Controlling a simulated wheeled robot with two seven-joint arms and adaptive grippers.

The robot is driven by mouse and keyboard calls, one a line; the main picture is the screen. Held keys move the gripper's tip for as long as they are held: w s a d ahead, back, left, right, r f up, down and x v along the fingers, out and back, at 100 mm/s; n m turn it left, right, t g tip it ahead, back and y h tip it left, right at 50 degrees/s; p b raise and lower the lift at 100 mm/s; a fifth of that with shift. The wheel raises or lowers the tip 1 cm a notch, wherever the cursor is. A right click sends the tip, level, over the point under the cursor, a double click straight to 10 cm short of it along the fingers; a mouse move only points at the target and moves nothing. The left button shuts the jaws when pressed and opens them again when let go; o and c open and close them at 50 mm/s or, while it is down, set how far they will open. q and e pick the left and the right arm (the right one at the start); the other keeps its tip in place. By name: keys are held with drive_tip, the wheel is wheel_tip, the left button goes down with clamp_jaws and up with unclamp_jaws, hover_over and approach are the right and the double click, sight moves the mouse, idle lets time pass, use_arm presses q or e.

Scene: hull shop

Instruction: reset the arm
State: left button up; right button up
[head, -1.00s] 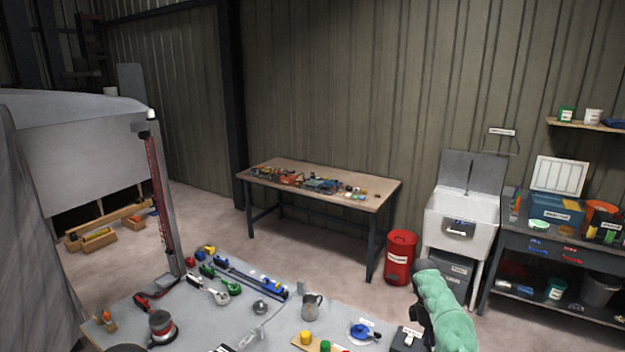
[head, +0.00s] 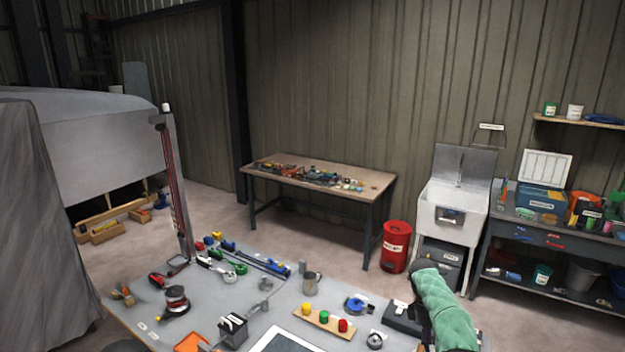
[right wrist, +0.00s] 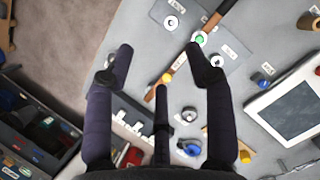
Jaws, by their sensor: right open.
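My right arm (head: 446,310), in a green sleeve, comes in at the lower right of the head view, over the right end of the grey workbench (head: 225,292). A wooden strip (right wrist: 211,22) with a green and a yellow piece lies below, between and beyond the fingertips. My left gripper is not visible in the head view.
The bench holds a board with coloured knobs (head: 324,318), a metal mug (head: 311,283), a tablet (head: 283,341) and a sander (head: 176,301). Behind are a wooden table (head: 372,188), a red bin (head: 396,247), a sink (head: 452,205) and a dark tool cart (head: 560,238). Floor shows between.

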drive_tip(key=s+a+f+t+y, duration=0.1)
drive_tip(key=a+f, duration=0.2)
drive_tip(key=f, duration=0.4)
drive_tip(key=s+a+f+y, duration=0.1)
drive_tip(key=a+f, duration=0.3)
drive_tip(key=f, duration=0.3)
drive_tip(key=s+a+f+m+y, duration=0.2)
drive_tip(key=s+a+f+y, duration=0.1)
drive_tip(key=s+a+f, duration=0.6)
drive_tip(key=s+a+m+t+y, duration=0.1)
drive_tip(key=s+a+m, duration=0.2)
drive_tip(key=s, duration=0.6)
drive_tip(key=s+a+f+m+t, duration=0.1)
drive_tip(key=s+a+m, duration=0.2)
drive_tip(key=s, duration=0.6)
drive_tip(key=s+a+m+t+y, duration=0.1)
drive_tip(key=s+a+m, duration=0.2)
drive_tip(key=s, duration=0.6)
use_arm(q)
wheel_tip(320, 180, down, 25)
drive_tip(key=b, duration=2.4)
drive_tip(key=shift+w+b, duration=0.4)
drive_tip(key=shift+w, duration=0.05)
use_arm(e)
wheel_tip(320, 180, down, 23)
drive_tip(key=w+a+n, duration=0.1)
drive_tip(key=shift+w+a+n, duration=0.15)
drive_tip(key=shift+w+n, duration=0.15)
drive_tip(key=shift+w, duration=0.05)
